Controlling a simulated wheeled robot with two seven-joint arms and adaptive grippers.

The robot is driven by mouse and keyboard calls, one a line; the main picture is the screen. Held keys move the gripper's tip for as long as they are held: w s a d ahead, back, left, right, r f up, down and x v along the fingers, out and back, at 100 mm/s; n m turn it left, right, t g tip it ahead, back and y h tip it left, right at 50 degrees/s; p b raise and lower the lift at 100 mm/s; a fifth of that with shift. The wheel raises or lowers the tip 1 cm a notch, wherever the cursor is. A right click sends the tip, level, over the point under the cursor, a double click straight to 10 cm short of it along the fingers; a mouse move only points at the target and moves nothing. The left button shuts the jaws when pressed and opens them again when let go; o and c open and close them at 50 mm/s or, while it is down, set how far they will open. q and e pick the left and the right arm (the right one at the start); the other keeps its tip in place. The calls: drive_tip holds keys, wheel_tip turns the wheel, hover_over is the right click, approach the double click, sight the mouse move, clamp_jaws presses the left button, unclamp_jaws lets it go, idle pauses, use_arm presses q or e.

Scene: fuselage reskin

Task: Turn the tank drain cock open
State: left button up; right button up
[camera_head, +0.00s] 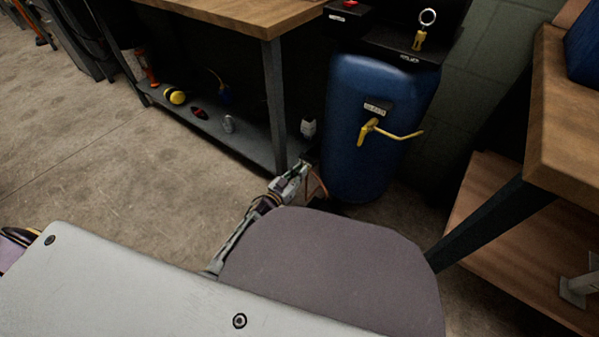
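The blue tank (352,165) stands upright at the upper right of the middle. My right gripper is not in view.
A wooden-topped workbench (240,14) stands left of the tank, its lower shelf (200,122) holding several small items. A black panel (405,45) with a hanging ring and tag is above the tank. Another wooden bench (570,120) is at right. Open floor lies left.

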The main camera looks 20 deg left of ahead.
use_arm(q)
clamp_jaws()
drive_tip(key=shift+a+n+p, duration=0.1)
drive_tip(key=shift+n+p, duration=0.2)
drive_tip(key=shift+p, duration=0.1)
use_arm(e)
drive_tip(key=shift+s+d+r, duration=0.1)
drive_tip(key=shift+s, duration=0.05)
use_arm(q)
drive_tip(key=f+n+p, duration=0.1)
drive_tip(key=n, duration=0.4)
drive_tip(key=a+n+p, duration=0.1)
drive_tip(key=n, duration=0.5)
drive_tip(key=a+f+n+p, duration=0.1)
drive_tip(key=n, duration=0.5)
drive_tip(key=shift+w+a+f, duration=0.1)
drive_tip(key=shift+w+f, duration=0.2)
drive_tip(key=shift+w, duration=0.1)
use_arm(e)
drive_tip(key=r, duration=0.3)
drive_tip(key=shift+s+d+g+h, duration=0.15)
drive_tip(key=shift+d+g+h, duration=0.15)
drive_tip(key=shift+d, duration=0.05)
use_arm(q)
drive_tip(key=shift+n, duration=0.3)
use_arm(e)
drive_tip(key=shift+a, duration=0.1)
